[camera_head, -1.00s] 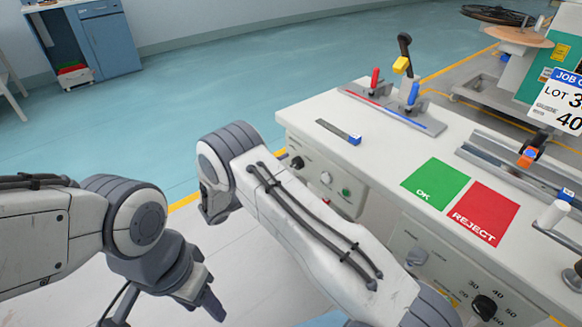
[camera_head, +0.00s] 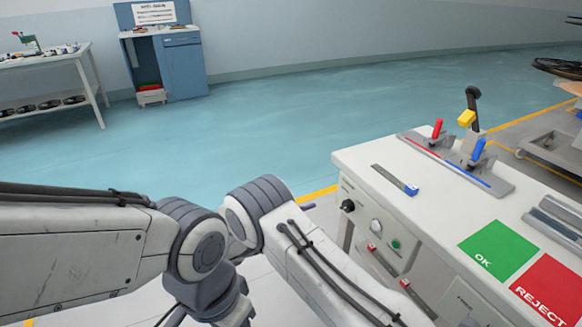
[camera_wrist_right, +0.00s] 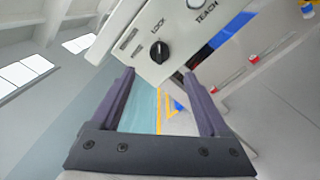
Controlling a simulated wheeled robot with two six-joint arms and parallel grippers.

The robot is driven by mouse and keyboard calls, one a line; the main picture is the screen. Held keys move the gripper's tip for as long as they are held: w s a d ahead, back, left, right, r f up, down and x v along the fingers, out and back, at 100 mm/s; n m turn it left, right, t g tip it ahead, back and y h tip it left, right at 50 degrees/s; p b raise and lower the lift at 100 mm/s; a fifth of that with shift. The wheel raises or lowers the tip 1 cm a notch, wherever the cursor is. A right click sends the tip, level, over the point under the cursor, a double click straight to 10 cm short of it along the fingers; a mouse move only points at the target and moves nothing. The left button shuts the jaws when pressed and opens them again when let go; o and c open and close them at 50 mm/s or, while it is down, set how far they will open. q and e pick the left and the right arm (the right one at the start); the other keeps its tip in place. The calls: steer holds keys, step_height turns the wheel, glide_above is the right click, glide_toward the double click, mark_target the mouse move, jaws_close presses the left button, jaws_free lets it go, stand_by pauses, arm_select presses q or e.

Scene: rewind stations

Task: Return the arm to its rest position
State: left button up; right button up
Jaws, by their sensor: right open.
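My right arm (camera_head: 318,270) comes in from the lower right of the head view, its big grey joint pointing up and left. In the right wrist view my right gripper (camera_wrist_right: 159,76) has its two fingers wide apart with nothing held between them. Past the fingertips are a console panel with a black knob (camera_wrist_right: 159,51) and the floor. I cannot tell whether the fingertips touch the panel. My left arm (camera_head: 75,245) comes in from the left. The dark parts below its joint (camera_head: 215,300) are cut by the bottom edge, and jaws cannot be made out.
A white console (camera_head: 365,160) stands right of my arms, carrying levers (camera_head: 470,130), a green OK pad (camera_head: 498,250) and a red REJECT pad (camera_head: 550,287). A blue cabinet (camera_head: 182,68) and a white table (camera_head: 95,75) stand far back. Open floor (camera_head: 290,115) lies between.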

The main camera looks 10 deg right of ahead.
steer(key=s+a+r+m+g+y, duration=0.15)
steer(key=s+a+r+y, duration=0.35)
steer(key=s, duration=0.6)
steer(key=s+r+m+g+y, duration=0.1)
steer(key=s+r+g+y, duration=0.2)
steer(key=s+y, duration=0.6)
steer(key=s+a+r+m+g+y, duration=0.2)
steer(key=s+a+r+y, duration=0.15)
steer(key=s, duration=0.95)
step_height(320, 180, up, 22)
steer(key=p, duration=2.2)
steer(key=shift+d+r, duration=0.15)
steer(key=shift+d, duration=0.2)
steer(key=shift+w+y, duration=0.1)
steer(key=shift+y, duration=0.15)
